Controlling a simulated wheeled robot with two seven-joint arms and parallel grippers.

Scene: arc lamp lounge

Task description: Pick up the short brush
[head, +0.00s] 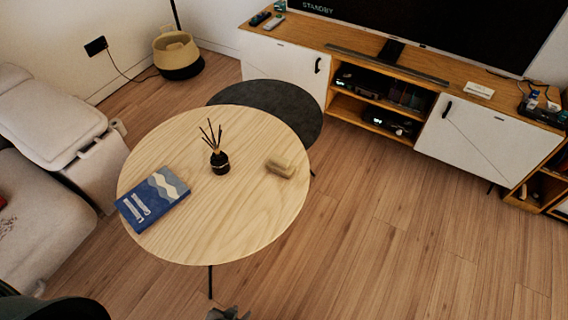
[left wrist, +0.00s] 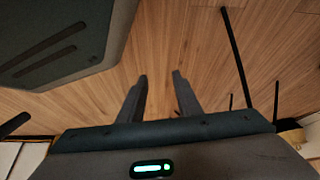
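The short brush appears to be the small tan block-like thing (head: 281,168) lying on the right part of the round light-wood table (head: 250,215) in the head view. Its bristles cannot be made out. My left gripper (head: 228,313) just shows at the bottom edge of the head view, in front of the table and well apart from the brush. In the left wrist view its two fingers (left wrist: 160,78) stand apart with only floor visible between them, so it is open and empty. The brush does not show in the left wrist view. My right gripper is not in view.
A dark reed diffuser (head: 219,162) stands mid-table, left of the tan block. A blue patterned book (head: 153,198) lies at the table's left. A lower dark table (head: 290,103) sits behind. A sofa (head: 45,125) is at left; open floor (head: 400,250) is at right.

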